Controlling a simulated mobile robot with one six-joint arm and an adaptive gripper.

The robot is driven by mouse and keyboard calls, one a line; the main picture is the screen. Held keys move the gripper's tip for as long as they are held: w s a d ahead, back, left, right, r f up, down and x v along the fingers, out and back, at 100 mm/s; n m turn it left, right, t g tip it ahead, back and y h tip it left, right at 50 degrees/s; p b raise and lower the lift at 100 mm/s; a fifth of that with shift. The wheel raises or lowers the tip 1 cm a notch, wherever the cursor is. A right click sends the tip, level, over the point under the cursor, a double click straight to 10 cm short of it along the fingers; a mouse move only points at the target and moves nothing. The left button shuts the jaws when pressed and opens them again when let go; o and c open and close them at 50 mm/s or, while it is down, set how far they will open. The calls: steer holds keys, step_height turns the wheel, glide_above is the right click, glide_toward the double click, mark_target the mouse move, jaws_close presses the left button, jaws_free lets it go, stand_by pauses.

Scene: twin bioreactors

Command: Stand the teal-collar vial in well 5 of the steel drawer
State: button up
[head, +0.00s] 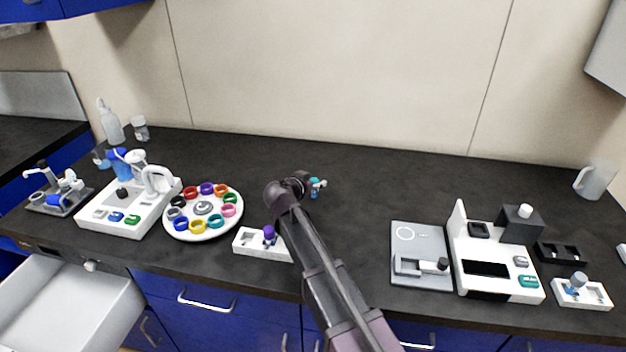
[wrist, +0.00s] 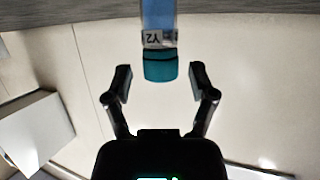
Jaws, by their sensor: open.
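The teal-collar vial shows large in the wrist view, with a blue body, a white label reading Y2 and a teal collar (wrist: 160,66). The picture is inverted there, with the counter at the top. My gripper (wrist: 160,78) is open, its fingers apart on either side just below the collar in the picture, not touching it. In the head view a small teal and blue item (head: 317,187), likely this vial, sits beside my gripper (head: 303,186), which partly hides it. An open drawer (head: 70,305) with a pale interior shows at lower left; I cannot make out any well numbers.
A round carousel (head: 203,209) of coloured rings and a white rack (head: 258,243) with a purple-topped vial stand left of my arm. White equipment (head: 130,208) stands farther left. A grey plate (head: 420,240) and a white device (head: 470,250) stand right. The back counter middle is clear.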

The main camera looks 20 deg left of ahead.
steer(key=shift+s+d+p, duration=0.3)
steer(key=shift+s+d, duration=0.05)
steer(key=shift+d, duration=0.05)
steer(key=shift+a+r+p+v, duration=0.15)
steer(key=shift+p+v, duration=0.35)
steer(key=shift+v, duration=0.65)
steer(key=shift+a+p+v, duration=0.15)
steer(key=shift+p+v, duration=0.3)
steer(key=shift+v, duration=0.7)
steer(key=shift+a+r+p+v, duration=0.15)
steer(key=shift+p+v, duration=0.35)
steer(key=shift+v, duration=0.65)
steer(key=shift+w, duration=0.15)
